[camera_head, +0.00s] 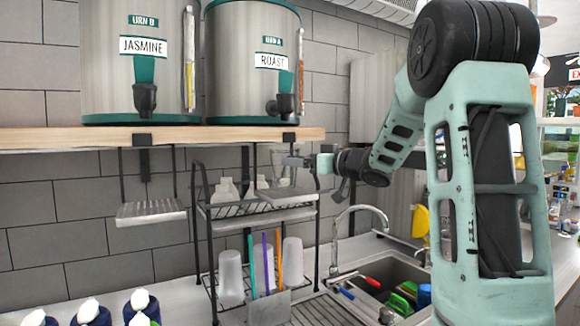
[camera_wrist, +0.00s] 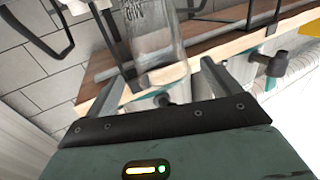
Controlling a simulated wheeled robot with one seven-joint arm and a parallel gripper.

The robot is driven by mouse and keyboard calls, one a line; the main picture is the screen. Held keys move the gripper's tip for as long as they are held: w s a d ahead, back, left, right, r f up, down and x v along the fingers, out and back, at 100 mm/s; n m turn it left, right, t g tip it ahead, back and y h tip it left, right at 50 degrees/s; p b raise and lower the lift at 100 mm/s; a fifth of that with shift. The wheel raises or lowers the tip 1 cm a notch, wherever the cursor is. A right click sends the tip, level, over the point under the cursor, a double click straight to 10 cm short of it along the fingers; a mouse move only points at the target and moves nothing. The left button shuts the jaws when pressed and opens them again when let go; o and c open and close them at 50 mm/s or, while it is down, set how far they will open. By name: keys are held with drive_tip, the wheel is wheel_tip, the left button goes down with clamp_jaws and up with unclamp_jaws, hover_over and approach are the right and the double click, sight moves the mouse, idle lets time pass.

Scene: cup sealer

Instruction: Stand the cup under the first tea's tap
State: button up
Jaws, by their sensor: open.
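A clear cup (camera_head: 281,168) stands upright at the right hanging drip tray (camera_head: 287,197), below the black tap (camera_head: 286,105) of the urn labelled URN A ROAST (camera_head: 268,62). My gripper (camera_head: 298,162) is at the cup's side, its fingers level with the cup wall. In the wrist view the cup (camera_wrist: 150,45), with dark print on it, lies between the fingers of my gripper (camera_wrist: 160,72). The fingers are open, with gaps beside the cup. Whether the cup's base fully touches the tray is hard to tell.
URN B JASMINE (camera_head: 137,62) stands left on the wooden shelf (camera_head: 180,137); its lower tray (camera_head: 151,211) is empty. A wire rack (camera_head: 245,208) with bottles and cups stands close below my gripper. The sink (camera_head: 375,275) and faucet (camera_head: 362,212) are to the right.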

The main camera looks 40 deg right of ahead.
drive_tip(key=s, duration=0.3)
drive_tip(key=s+b, duration=0.1)
drive_tip(key=s, duration=0.1)
drive_tip(key=shift+s+d, duration=0.25)
drive_tip(key=shift+d, duration=0.15)
